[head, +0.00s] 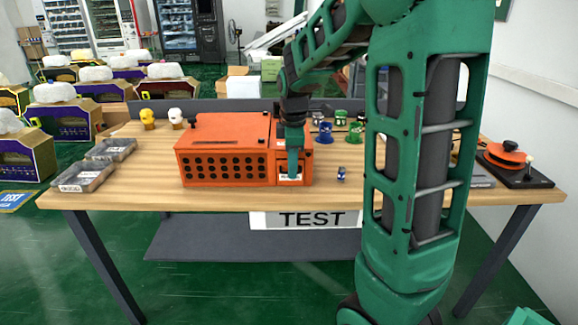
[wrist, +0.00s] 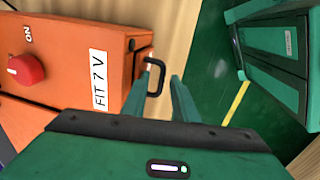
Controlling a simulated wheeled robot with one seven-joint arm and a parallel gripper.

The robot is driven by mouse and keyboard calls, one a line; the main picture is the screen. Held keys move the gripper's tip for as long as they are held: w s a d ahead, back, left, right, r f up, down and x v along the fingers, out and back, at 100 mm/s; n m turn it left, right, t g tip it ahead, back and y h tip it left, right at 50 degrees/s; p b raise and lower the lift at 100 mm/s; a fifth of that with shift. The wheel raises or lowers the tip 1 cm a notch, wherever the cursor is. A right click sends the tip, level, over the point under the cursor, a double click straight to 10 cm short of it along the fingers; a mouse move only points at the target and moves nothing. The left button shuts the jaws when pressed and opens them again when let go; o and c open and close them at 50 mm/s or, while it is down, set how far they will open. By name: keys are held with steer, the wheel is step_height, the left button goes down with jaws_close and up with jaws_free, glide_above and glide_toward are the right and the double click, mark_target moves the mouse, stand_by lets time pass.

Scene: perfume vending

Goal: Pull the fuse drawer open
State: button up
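The orange machine (head: 225,152) stands on the wooden table, with a perforated front panel. My gripper (head: 291,170) hangs down at the front right of the machine in the head view and hides the handle there. In the wrist view my gripper (wrist: 161,82) is open, with its two green fingers apart on either side of the handle's outer bar. I cannot tell whether either finger touches it.
A small blue item (head: 341,174) stands right of the machine. Grey trays (head: 84,176) lie left. The table front is clear.

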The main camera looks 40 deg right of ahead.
jaws_close()
steer(key=shift+w+d+r, duration=0.15)
steer(key=shift+r, duration=0.05)
stand_by(1.1)
